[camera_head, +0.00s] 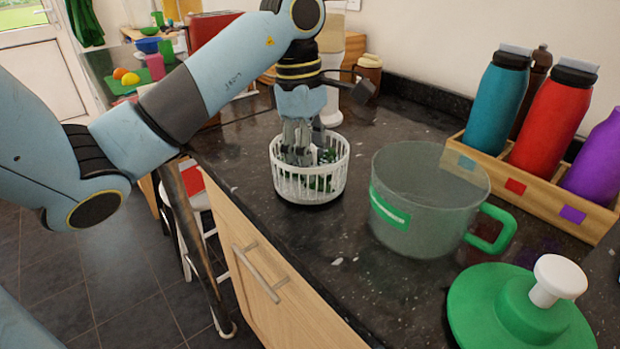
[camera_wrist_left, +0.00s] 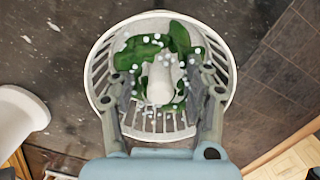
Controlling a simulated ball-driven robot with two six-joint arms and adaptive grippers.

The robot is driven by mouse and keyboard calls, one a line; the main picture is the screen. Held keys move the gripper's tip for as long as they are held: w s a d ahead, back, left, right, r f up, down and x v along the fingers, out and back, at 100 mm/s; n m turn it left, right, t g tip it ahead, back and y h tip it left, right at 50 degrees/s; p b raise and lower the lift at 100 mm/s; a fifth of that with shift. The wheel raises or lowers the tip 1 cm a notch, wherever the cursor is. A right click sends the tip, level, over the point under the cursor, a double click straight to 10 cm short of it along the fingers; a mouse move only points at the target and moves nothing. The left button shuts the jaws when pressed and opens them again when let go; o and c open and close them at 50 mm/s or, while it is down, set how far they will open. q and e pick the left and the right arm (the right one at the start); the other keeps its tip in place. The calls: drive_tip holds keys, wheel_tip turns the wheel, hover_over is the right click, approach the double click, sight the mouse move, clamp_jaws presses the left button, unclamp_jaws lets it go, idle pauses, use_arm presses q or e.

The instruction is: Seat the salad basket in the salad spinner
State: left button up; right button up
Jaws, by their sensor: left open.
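The white slatted salad basket (camera_head: 309,185) stands upright on the dark counter, left of the spinner bowl. In the left wrist view the basket (camera_wrist_left: 103,62) holds green leaves (camera_wrist_left: 186,38), pale droplets and a white central post (camera_wrist_left: 160,84). My left gripper (camera_head: 302,156) points down into the basket. Its fingers are open, one on each side of the post (camera_wrist_left: 163,92), apart from it as far as I can tell. The clear salad spinner bowl (camera_head: 430,215) with green handle is empty. The green lid (camera_head: 500,310) with white knob lies at the front right. My right gripper is not in view.
A wooden rack (camera_head: 540,192) with teal, red and purple bottles stands behind the bowl. A brown jar (camera_head: 369,70) is at the back. The counter's front edge runs close to the basket. Some bare counter lies between basket and bowl.

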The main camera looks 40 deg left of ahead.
use_arm(q)
drive_tip(key=shift+r, duration=0.15)
drive_tip(key=shift+c, duration=0.3)
clamp_jaws()
wheel_tip(320, 180, up, 10)
drive_tip(key=p, duration=1)
drive_tip(key=shift+w+r, duration=0.1)
